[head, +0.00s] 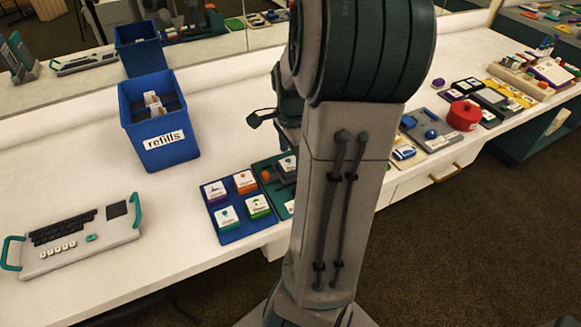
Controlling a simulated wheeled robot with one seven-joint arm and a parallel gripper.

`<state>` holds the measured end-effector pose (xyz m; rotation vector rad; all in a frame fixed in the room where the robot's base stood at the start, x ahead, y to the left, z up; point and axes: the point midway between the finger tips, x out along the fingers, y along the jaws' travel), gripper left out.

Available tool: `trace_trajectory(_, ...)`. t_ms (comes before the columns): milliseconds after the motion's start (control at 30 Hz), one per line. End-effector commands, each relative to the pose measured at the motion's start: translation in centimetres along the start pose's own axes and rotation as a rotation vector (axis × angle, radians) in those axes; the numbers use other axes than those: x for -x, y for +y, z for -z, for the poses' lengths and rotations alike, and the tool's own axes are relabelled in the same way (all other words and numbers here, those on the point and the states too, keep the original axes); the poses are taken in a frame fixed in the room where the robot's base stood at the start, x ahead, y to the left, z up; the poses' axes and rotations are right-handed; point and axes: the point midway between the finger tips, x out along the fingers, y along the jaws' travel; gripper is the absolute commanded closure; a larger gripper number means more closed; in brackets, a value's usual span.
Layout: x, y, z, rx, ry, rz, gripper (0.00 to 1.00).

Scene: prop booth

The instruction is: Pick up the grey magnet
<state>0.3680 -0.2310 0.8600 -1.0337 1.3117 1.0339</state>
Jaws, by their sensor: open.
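I cannot make out a grey magnet for certain in the head view. A small grey round piece (408,121) lies on a grey tray (421,142) right of my arm, near a blue ball (431,134), but I cannot tell what it is. My own arm stands large in the middle and hides part of the counter. A dark part of my gripper (262,119) pokes out left of the arm, above the counter. The rest of it is hidden behind the arm. It is open, and I see nothing held.
A blue "refills" bin (141,113) stands at the back left. A keyboard-like device (75,238) with teal handles lies at front left. A blue tray (238,232) holds several labelled blocks. A red pot (463,116) stands to the right. The white counter (60,170) is clear in places.

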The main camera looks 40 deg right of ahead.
Motion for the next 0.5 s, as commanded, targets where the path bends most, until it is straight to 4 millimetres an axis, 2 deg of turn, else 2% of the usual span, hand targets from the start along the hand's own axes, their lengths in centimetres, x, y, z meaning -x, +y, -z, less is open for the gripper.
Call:
trace_trajectory(33,-1.0,0.0,0.0,-0.002,-0.004,-0.003,0.29)
trace_trajectory(167,-2.3,0.0,0.0,-0.001,-0.002,-0.002,0.29)
trace_trajectory(433,-2.5,0.0,0.0,-0.001,0.0,0.0,0.29)
trace_trajectory(500,-2.5,0.0,0.0,-0.001,0.0,0.0,0.49)
